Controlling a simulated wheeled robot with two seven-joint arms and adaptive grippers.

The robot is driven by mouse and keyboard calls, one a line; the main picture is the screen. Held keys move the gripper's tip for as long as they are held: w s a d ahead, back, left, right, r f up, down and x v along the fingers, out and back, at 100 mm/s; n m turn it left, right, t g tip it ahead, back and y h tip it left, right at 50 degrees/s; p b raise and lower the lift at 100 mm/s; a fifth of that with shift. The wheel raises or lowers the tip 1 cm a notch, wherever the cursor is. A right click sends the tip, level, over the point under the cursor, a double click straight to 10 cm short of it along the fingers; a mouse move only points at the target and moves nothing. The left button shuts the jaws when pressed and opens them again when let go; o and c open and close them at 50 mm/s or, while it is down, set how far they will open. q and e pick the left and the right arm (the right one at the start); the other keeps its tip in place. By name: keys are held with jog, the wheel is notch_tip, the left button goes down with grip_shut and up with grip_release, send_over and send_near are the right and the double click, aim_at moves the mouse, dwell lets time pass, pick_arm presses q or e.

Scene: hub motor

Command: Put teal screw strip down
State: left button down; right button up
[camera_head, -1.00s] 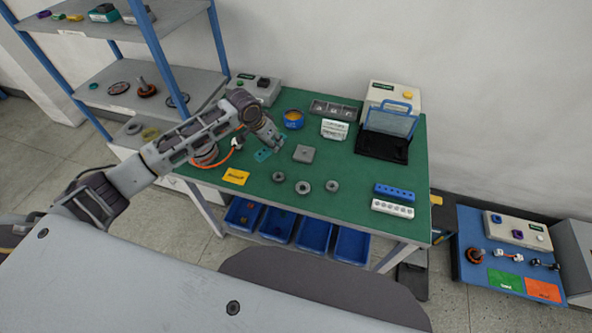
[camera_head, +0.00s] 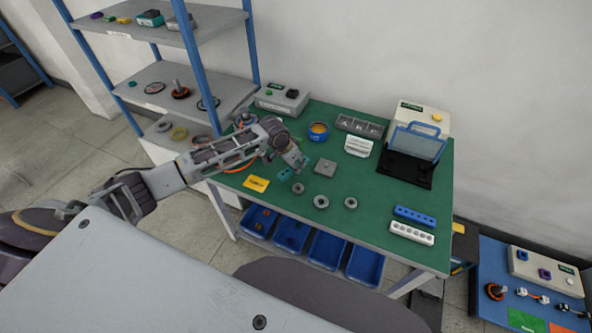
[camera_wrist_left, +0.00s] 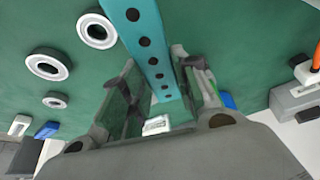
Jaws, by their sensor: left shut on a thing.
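The teal screw strip (camera_wrist_left: 148,40) is a flat bar with a row of dark holes. In the left wrist view it runs from the top edge down between the fingers of my left gripper (camera_wrist_left: 160,95), which is shut on it. In the head view my left gripper (camera_head: 299,166) is over the left part of the green table, and a small part of the teal strip (camera_head: 286,174) shows beside its fingertips. The gripper hides the rest. I cannot tell whether the strip touches the mat. My right gripper is not in view.
A black tray (camera_head: 405,170) stands behind. The table's middle right is bare.

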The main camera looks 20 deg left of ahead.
pick_arm(q)
jog(key=shift+f, duration=0.2)
jog(key=shift+f, duration=1.85)
jog(key=c, duration=1.1)
grip_release()
jog(key=shift+f, duration=0.1)
jog(key=shift+v, duration=6.1)
